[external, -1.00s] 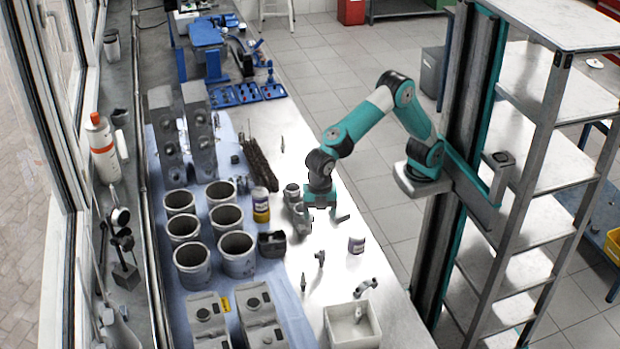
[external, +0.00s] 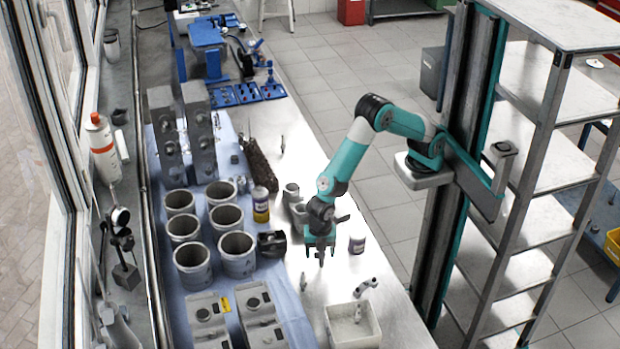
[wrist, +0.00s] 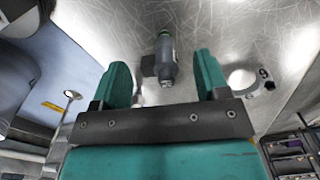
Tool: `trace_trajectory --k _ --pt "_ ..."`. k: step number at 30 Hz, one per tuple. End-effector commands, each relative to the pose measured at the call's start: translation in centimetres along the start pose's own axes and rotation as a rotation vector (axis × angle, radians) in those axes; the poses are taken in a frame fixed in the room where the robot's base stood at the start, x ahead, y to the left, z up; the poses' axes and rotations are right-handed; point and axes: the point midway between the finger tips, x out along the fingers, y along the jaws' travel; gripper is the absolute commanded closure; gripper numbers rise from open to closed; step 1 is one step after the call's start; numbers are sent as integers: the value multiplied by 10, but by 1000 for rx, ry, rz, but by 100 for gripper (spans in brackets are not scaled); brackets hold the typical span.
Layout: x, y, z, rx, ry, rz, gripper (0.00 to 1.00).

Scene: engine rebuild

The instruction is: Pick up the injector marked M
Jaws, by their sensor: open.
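An injector (external: 320,259) stands on the pale bench top, partly hidden under my gripper in the external view. In the wrist view this injector (wrist: 165,55) is a dark grey body with a side connector, and it appears between the two teal fingers. No letter is readable on it. My gripper (external: 320,245) points down just above it, open and empty; the wrist view also shows the spread fingers of my gripper (wrist: 161,66). Small slim parts, perhaps other injectors, stand nearer the camera (external: 303,282) and farther back (external: 282,145); their marks are unreadable.
A dark block (external: 271,244) and several grey cylinders (external: 237,265) stand to the left on a blue mat.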

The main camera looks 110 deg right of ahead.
Motion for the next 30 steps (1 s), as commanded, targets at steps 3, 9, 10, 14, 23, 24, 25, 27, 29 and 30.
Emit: trace_trajectory --k 3,9,10,14,23,24,25,27,29,30 --pt "13 0 0 0 -1 -1 32" --pt "20 0 0 0 1 1 32" --pt "20 0 0 0 1 1 32" --pt "20 0 0 0 1 1 48" --pt "19 0 0 0 1 1 86" --pt "19 0 0 0 1 1 86" --pt "19 0 0 0 1 1 86" --pt "18 0 0 0 1 1 86" --pt "17 0 0 0 1 1 86" --pt "15 1 0 0 1 2 86"
